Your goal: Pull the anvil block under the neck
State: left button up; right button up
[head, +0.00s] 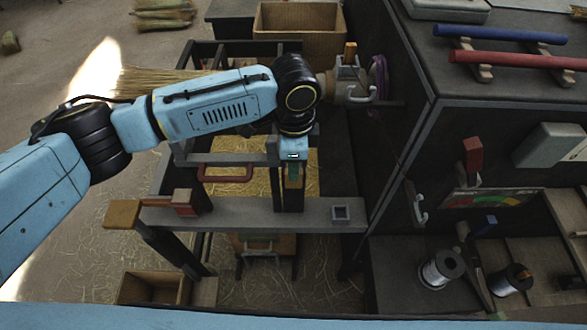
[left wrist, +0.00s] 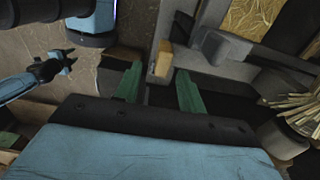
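My left gripper (head: 293,185) reaches down over the middle of the frame, below the broom's neck area. In the left wrist view its two green fingers (left wrist: 160,92) are apart. A small yellow-brown block (left wrist: 164,60) shows near the gap between the fingertips; I cannot tell whether they touch it. A grey block (left wrist: 222,48) beside it may be the anvil block; this is uncertain. The broom's straw (head: 165,82) passes behind my left arm, which hides much of the neck. A small dark gripper (left wrist: 55,68) at the left of the wrist view seems to be my right one; its opening is unclear.
A grey clamp (head: 352,80) stands right of my wrist. A grey crossbar (head: 270,215) with a red block (head: 185,202) runs below my gripper. A dark cabinet (head: 500,120) closes off the right side. Wire spools (head: 442,268) stand at the lower right.

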pick_arm(q)
notch_tip(320, 180, up, 8)
jog(key=shift+r, duration=0.25)
dwell(0.4)
